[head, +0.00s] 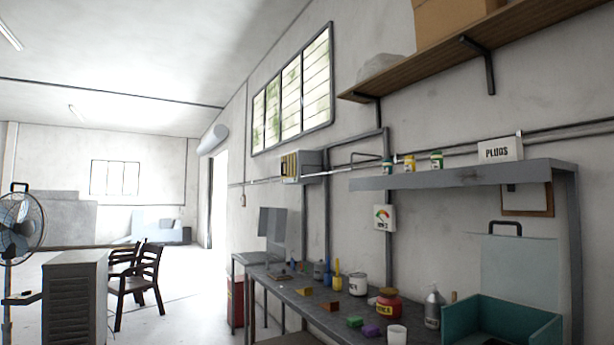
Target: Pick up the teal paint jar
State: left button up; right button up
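Three small jars stand in a row on the grey metal shelf (470,174) at the right. The leftmost jar (387,167) looks teal, with a pale label. Next to it are a yellow-orange jar (409,164) and a green jar (436,160). All three look upright and are small in the view. Neither of my grippers shows in the head view.
A "PLUGS" sign (499,149) stands on the shelf. Below is a workbench (317,312) with a red jar (388,305), bottles, small blocks, a white cup (397,335) and a teal bin (515,320). A wooden shelf (440,68) hangs above. Chairs and a fan stand left.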

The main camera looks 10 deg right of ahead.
aim_at(386, 164)
jog(key=u, duration=0.5)
jog(key=i, duration=3.85)
jog(key=z, duration=2.8)
